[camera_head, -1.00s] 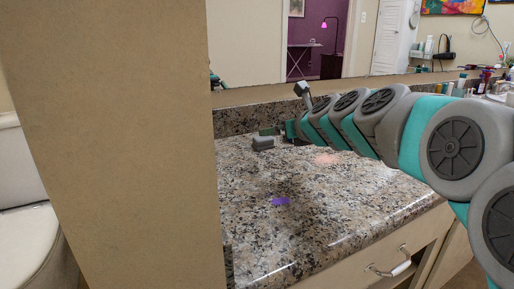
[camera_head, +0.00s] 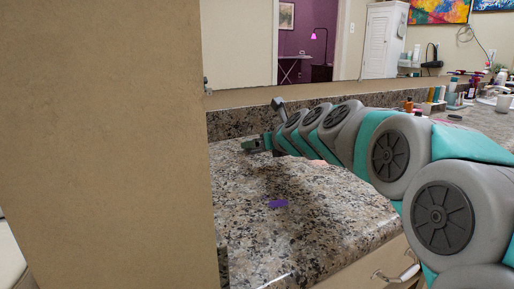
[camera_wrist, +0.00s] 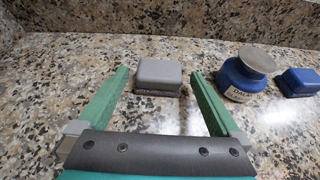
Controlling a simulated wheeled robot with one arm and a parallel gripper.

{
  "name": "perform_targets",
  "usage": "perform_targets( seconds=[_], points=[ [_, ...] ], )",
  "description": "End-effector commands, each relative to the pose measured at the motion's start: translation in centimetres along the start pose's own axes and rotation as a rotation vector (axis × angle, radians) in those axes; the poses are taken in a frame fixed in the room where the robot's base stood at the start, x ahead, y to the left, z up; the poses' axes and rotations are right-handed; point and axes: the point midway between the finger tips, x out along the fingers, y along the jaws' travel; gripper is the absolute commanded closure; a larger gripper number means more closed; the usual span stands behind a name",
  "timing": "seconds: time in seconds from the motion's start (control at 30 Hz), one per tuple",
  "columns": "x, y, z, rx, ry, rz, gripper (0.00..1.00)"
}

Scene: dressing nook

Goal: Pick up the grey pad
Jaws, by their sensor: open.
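The grey pad (camera_wrist: 160,77) is a small rounded block lying on the speckled granite counter, just ahead of my gripper in the wrist view. My gripper (camera_wrist: 158,88) is open, with one green finger on each side of the pad's line. The pad's near face sits about level with the fingertips, and nothing is held. In the head view, my gripper (camera_head: 253,145) is low over the back left of the counter (camera_head: 300,235). I cannot make out the pad there; the gripper appears to cover it.
A blue jar with a metal top (camera_wrist: 243,75) and a blue block (camera_wrist: 298,82) stand right of the pad. A granite backsplash (camera_wrist: 200,50) rises behind. A beige wall (camera_head: 100,150) borders the counter's left. Bottles (camera_head: 440,95) stand far right. A purple patch (camera_head: 278,203) lies mid-counter.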

Motion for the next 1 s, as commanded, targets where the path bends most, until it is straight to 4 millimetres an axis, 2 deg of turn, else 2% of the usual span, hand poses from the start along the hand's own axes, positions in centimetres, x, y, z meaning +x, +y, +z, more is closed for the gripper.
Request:
perform_targets(
  seconds=[0.1, 0.2, 0.47, 1.0],
  points=[
    [1.9, 0.1, 0.0, 0.0, 0.001, 0.0, 0.0],
    [2.7, 0.1, 0.1, 0.0, -0.001, 0.0, 0.0],
    [3.0, 0.1, 0.1, 0.0, -0.001, -0.001, 0.0],
    [3.0, 0.1, 0.1, 0.0, 0.0, -0.001, 0.6]
  ],
)
